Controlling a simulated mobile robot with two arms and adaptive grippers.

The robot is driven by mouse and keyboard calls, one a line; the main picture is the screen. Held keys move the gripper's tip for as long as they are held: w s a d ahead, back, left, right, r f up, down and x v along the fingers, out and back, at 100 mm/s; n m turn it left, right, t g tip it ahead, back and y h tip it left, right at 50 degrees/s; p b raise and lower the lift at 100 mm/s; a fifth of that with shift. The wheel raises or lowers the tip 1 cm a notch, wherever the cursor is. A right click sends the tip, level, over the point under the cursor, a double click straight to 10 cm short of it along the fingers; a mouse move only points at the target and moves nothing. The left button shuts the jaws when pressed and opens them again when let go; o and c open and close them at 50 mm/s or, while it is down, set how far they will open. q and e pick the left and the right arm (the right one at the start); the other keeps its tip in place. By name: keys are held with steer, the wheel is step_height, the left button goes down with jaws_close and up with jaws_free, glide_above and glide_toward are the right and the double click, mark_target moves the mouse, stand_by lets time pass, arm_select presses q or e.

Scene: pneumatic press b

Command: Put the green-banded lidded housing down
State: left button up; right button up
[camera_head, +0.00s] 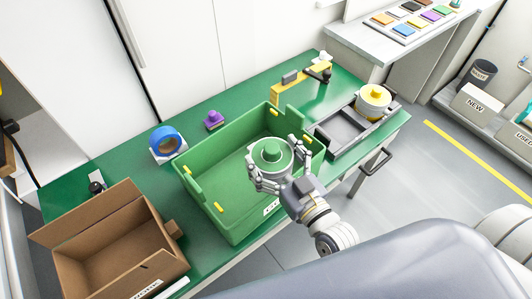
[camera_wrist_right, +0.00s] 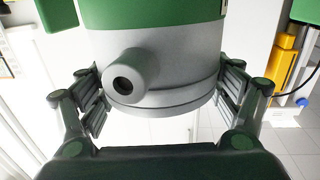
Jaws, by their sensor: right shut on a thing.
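The green-banded lidded housing (camera_head: 273,153) is a pale grey round body with a green top and a knob. In the head view it is above the right part of the green crate (camera_head: 238,233). My right gripper (camera_head: 271,170) is shut on it, with fingers on both sides. In the right wrist view the housing (camera_wrist_right: 150,75) fills the middle, green band at the top and a grey side port facing the camera. The fingers hold its lower grey part. Whether its base touches the crate is hidden. My left gripper is not in view.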

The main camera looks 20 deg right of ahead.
mark_target(266, 160)
steer(key=shift+w+a+r, duration=0.15)
steer(key=shift+w, duration=0.45)
steer(key=shift+w+a, duration=0.2)
steer(key=shift+w, duration=0.3)
step_height(266, 160, down, 3)
steer(key=shift+w+a+f+p, duration=0.1)
steer(key=shift+p, duration=0.3)
steer(key=shift+f, duration=0.85)
steer(key=o, duration=1.2)
steer(key=shift+f+b, duration=0.2)
steer(key=shift+b, duration=0.1)
steer(key=shift+c, duration=0.2)
steer(key=o, duration=0.3)
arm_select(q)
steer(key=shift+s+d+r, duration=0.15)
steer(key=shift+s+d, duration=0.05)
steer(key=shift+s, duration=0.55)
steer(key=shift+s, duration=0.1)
arm_select(e)
steer(key=shift+r, duration=0.1)
